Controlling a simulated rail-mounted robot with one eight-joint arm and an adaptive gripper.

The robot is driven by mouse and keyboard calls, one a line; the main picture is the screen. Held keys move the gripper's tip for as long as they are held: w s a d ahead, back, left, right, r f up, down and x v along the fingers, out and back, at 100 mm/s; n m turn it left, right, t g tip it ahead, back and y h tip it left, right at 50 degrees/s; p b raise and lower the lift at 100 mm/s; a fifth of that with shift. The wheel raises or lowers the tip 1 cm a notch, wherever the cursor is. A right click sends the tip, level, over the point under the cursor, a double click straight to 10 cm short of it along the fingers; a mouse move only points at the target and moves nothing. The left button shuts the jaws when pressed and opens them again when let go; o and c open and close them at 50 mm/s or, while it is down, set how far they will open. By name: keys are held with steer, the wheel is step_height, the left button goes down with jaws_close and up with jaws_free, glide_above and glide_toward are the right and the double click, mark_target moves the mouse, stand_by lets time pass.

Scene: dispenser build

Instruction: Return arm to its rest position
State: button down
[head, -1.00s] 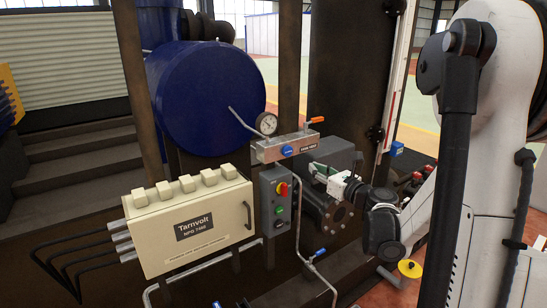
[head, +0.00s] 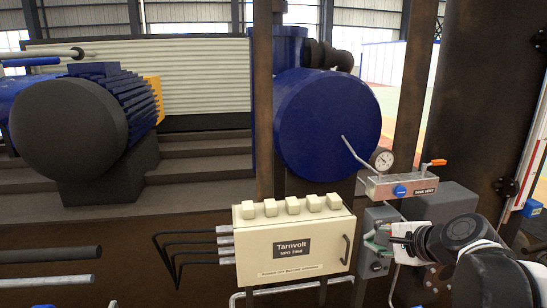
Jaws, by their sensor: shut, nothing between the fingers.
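My gripper (head: 378,241) shows at the lower right in the head view, shut and empty. Its fingers point left, and it overlaps the grey switch box (head: 378,216) in the picture. I cannot tell whether it touches the box. My dark and white arm (head: 462,236) reaches in from the lower right corner.
A cream Tarnvolt cabinet (head: 293,243) with cables stands left of my gripper. Above are a steel valve block (head: 401,187) with an orange lever and a pressure gauge (head: 382,158). A blue tank (head: 327,125), rusty posts (head: 263,110) and a dark motor (head: 70,128) stand around.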

steer(key=s+a+f+n+g+h, duration=0.1)
steer(key=s+n+h, duration=0.1)
steer(key=s+n, duration=0.5)
steer(key=s+a+f+n+g+h, duration=0.1)
steer(key=s+a+n+g+h, duration=0.1)
steer(key=s+n, duration=0.6)
steer(key=shift+s+n+g+p, duration=0.3)
steer(key=shift+s+p, duration=0.1)
steer(key=shift+s, duration=1.05)
stand_by(0.5)
